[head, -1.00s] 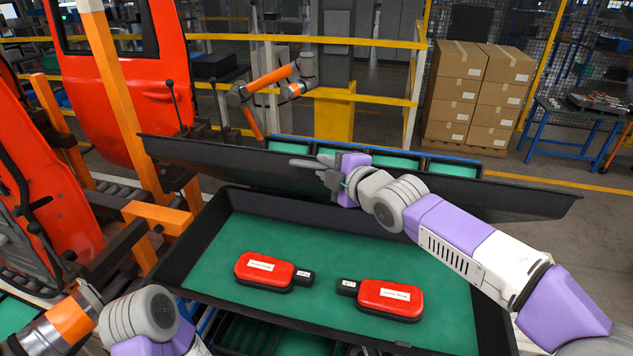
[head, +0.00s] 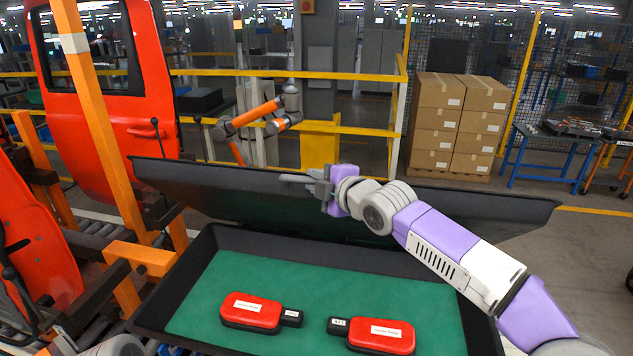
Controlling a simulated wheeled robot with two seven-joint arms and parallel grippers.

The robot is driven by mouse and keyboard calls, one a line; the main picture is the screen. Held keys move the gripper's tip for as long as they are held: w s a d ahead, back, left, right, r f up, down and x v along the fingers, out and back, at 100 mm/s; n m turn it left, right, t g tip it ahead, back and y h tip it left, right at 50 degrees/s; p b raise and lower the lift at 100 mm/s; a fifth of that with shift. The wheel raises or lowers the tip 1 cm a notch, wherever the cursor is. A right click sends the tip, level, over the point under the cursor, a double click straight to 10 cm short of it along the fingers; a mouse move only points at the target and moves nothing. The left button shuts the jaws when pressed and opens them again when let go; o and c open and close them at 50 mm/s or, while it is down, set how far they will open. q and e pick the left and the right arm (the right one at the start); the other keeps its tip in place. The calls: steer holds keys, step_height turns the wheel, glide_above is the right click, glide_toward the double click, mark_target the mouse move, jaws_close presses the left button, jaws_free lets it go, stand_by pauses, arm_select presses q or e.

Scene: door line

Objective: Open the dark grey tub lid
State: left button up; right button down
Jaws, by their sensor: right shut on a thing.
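The dark grey tub (head: 175,290) stands in front of me with a green floor. Its dark grey lid (head: 230,200) is raised, a wide panel standing up tilted along the tub's far side. My right gripper (head: 312,184) is at the lid's upper edge, near its middle, and is shut on it. The fingers cover the part of the edge they hold. Two red cases with white labels, the left case (head: 250,310) and the right case (head: 385,335), lie on the tub floor. My left gripper is out of view; only a bit of that arm shows at bottom left.
A red vehicle door (head: 105,100) and an orange post (head: 95,120) stand at the left. Behind the lid are a yellow rail (head: 360,77) and an orange robot arm (head: 250,115). Stacked cartons (head: 455,125) and a blue-framed table (head: 550,150) stand at the back right.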

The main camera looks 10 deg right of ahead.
steer(key=c, duration=1.4)
jaws_free()
steer(key=shift+a, duration=0.1)
steer(key=shift+b+v, duration=1.7)
steer(key=shift+v, duration=2.1)
